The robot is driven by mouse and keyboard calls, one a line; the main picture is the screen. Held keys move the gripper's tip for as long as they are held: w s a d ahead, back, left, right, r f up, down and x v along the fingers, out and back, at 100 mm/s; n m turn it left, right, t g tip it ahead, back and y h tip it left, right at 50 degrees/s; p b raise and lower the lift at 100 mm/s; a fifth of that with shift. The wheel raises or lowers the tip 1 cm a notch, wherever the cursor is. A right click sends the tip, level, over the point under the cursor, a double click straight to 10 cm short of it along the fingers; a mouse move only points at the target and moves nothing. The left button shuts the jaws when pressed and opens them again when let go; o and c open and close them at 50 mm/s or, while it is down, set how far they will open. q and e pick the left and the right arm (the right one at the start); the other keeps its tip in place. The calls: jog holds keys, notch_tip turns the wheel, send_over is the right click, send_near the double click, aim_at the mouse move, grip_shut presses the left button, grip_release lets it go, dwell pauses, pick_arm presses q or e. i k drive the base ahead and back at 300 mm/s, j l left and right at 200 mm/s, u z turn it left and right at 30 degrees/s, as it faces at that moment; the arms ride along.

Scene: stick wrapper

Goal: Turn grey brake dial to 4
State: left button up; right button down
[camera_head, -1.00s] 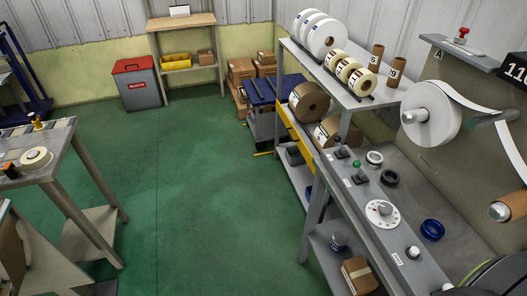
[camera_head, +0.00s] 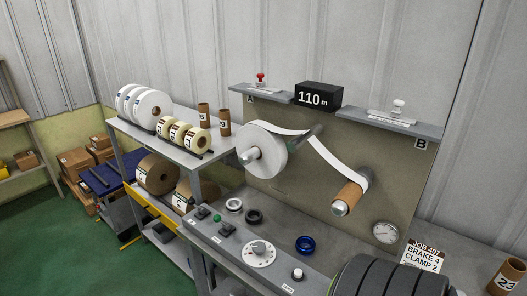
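A round white dial plate with a grey knob (camera_head: 259,249) sits on the front panel of the grey machine bench, low in the middle of the view. Marks run around its rim, but they are too small to read. I cannot tell which number the knob points to. A white card (camera_head: 423,258) on the right reads BRAKE 4, with a CLAMP line below it. Neither of my grippers is in view.
The bench (camera_head: 225,255) also carries small switches, a green button (camera_head: 217,218), a white knob (camera_head: 297,274), a blue ring (camera_head: 305,244) and a gauge (camera_head: 386,232). A large dark ribbed cylinder (camera_head: 390,280) covers the lower right. Green floor (camera_head: 60,250) is open at left.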

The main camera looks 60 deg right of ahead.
aim_at(259, 248)
jog(key=l+z, duration=0.15)
jog(key=z, duration=1.45)
jog(key=l+z, duration=0.25)
jog(key=l, duration=0.2)
